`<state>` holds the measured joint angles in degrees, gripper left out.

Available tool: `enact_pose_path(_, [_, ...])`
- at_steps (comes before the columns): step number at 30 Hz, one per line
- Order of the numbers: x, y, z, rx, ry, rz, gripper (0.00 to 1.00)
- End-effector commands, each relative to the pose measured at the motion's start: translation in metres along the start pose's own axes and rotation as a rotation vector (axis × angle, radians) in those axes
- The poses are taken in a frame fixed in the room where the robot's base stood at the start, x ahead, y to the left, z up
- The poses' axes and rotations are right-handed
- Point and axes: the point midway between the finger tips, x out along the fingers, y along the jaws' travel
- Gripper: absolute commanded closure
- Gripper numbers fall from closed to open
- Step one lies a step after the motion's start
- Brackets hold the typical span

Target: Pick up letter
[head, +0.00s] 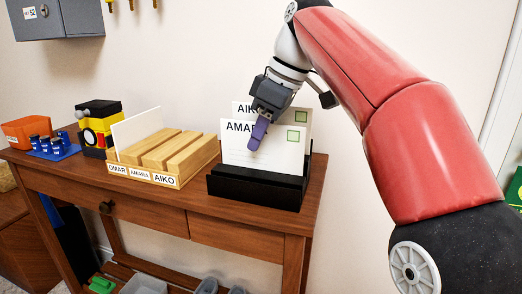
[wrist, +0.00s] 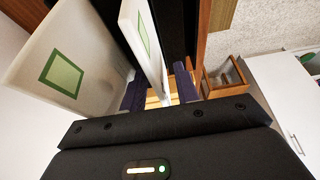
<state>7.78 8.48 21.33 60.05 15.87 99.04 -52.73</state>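Two white letters stand upright in a black holder (head: 262,188) on the wooden table. The front one, the AMARA letter (head: 240,152), has a green stamp square; the AIKO letter (head: 300,116) stands behind it. My gripper (head: 260,132) reaches down at the top of the AMARA letter, one purple finger in front of it. In the wrist view, my open gripper (wrist: 160,90) has a finger on each side of that letter (wrist: 142,35), with gaps visible beside it. The AIKO letter (wrist: 35,75) is outside the left finger. A wooden sorter (head: 165,160) has labels OMAR, AMARA and AIKO.
Another white card (head: 135,130) stands at the sorter's left side. A yellow and black object (head: 98,125), small blue cans (head: 45,146) on a blue mat and an orange bin (head: 25,130) are farther left. The wall is close behind the holder.

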Motion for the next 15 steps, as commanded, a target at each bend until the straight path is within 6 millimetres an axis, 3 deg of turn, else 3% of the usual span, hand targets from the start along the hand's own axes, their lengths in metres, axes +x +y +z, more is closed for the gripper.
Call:
enact_pose_path(2, [0.0,0.0,0.0,0.0,0.0,0.0,0.7])
enact_pose_path(9, [0.0,0.0,0.0001,0.0,0.0,0.0,1.0])
enact_pose_path(15, [0.0,0.0,0.0,0.0,0.0,0.0,1.0])
